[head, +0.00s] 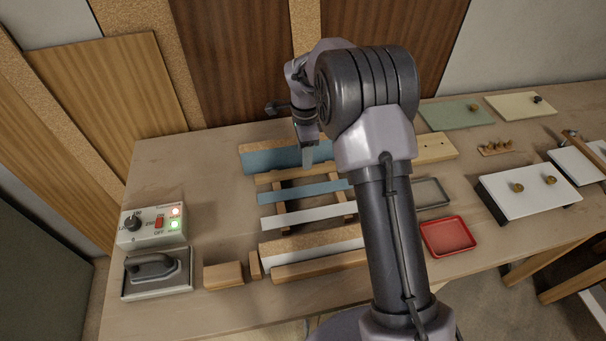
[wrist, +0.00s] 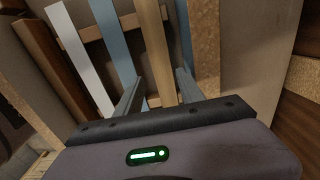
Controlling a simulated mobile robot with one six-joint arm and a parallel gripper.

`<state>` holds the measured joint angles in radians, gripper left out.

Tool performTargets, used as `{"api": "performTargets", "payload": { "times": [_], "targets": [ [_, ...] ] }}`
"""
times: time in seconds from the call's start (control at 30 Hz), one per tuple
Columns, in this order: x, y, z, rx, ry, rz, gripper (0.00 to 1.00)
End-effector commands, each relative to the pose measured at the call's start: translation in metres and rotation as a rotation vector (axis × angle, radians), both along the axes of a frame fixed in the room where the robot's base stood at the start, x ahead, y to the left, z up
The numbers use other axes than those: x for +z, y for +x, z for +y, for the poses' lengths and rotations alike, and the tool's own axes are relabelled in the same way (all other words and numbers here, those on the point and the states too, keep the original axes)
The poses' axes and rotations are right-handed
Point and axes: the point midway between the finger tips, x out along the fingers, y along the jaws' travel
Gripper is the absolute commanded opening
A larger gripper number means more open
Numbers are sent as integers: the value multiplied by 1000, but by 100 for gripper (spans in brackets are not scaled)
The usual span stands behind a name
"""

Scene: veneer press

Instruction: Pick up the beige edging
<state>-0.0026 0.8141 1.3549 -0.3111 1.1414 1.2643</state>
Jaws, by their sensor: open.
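The beige edging (head: 268,178) is a long, narrow strip lying across the wooden rack in the head view, between a blue-faced board behind and a blue strip in front. In the wrist view the beige edging (wrist: 155,48) runs lengthwise between my two fingers. My gripper (head: 308,158) hangs over the far part of the rack in the head view. In the wrist view my gripper (wrist: 160,92) is open, with one finger on each side of the strip. I cannot tell how far above it the fingertips are.
A blue strip (head: 290,194) and a white strip (head: 285,218) lie parallel on the rack. The blue-faced cork board (head: 262,160) lies close behind. A control box (head: 150,228) and iron (head: 158,272) stand left. A red tray (head: 448,236) lies right.

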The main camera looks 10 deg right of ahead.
Motion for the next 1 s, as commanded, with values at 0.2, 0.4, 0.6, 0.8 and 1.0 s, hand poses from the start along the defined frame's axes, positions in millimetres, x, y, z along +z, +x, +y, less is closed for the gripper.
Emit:
{"api": "performTargets", "payload": {
  "times": [0.2, 0.4, 0.6, 0.8, 1.0],
  "targets": [
    [-30, 2, 4, 2, 1, 2, 45],
    [-55, 3, 4, 1, 0, -1, 45],
    [-53, 3, 4, 1, 0, -1, 32],
    [-53, 3, 4, 1, 0, -1, 24],
    [-51, 3, 4, 1, 0, -1, 24]
  ]
}}
